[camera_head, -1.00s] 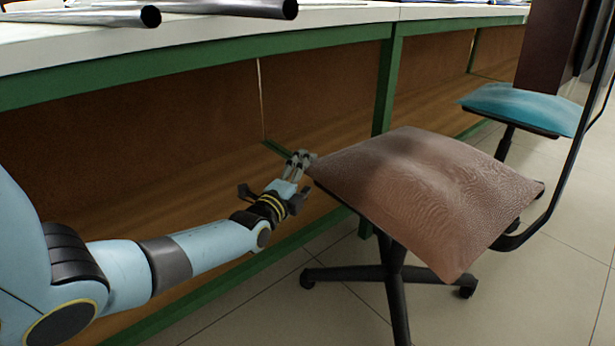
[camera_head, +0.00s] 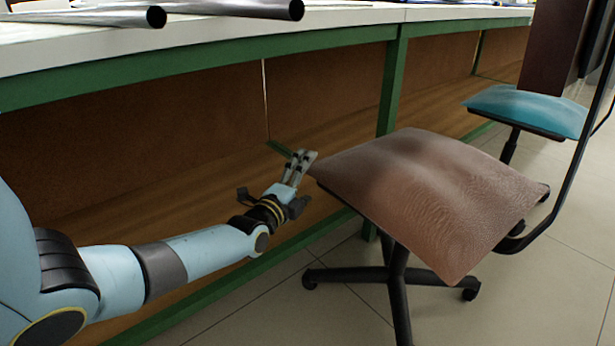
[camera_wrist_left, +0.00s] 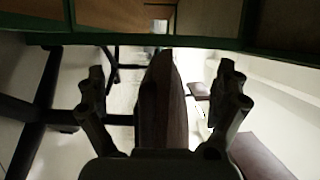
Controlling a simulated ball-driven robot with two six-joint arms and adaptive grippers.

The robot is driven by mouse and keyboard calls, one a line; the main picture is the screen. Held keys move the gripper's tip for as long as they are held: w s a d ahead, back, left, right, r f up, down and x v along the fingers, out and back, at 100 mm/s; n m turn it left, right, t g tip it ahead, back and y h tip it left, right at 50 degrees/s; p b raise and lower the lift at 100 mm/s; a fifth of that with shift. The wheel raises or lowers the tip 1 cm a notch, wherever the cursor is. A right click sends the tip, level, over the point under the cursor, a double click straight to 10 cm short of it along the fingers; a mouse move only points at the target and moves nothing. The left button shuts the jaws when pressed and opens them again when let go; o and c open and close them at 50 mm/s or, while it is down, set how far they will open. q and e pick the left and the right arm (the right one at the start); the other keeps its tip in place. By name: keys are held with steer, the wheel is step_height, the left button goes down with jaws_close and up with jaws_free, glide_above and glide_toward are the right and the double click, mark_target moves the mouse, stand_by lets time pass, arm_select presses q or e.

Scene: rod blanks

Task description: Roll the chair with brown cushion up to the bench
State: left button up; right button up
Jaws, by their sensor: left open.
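The chair's brown cushion (camera_head: 435,190) is a wrinkled square pad on a black five-star base with casters, standing in front of the bench (camera_head: 250,50). Its black back frame rises at the right. My left gripper (camera_head: 304,160) is at the cushion's left corner, its fingers open. In the left wrist view, the open fingers (camera_wrist_left: 161,95) stand on either side of a brown edge (camera_wrist_left: 164,105), which looks like the cushion seen edge-on. I cannot tell whether they touch it. My right gripper is not in view.
A second chair with a teal cushion (camera_head: 527,110) stands farther back at the right. A green bench leg (camera_head: 391,95) stands behind the brown cushion. Tiled floor is clear at the lower right.

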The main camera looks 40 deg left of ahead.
arm_select(q)
steer(key=s+d, duration=0.2)
steer(key=s, duration=0.8)
steer(key=shift+s, duration=0.35)
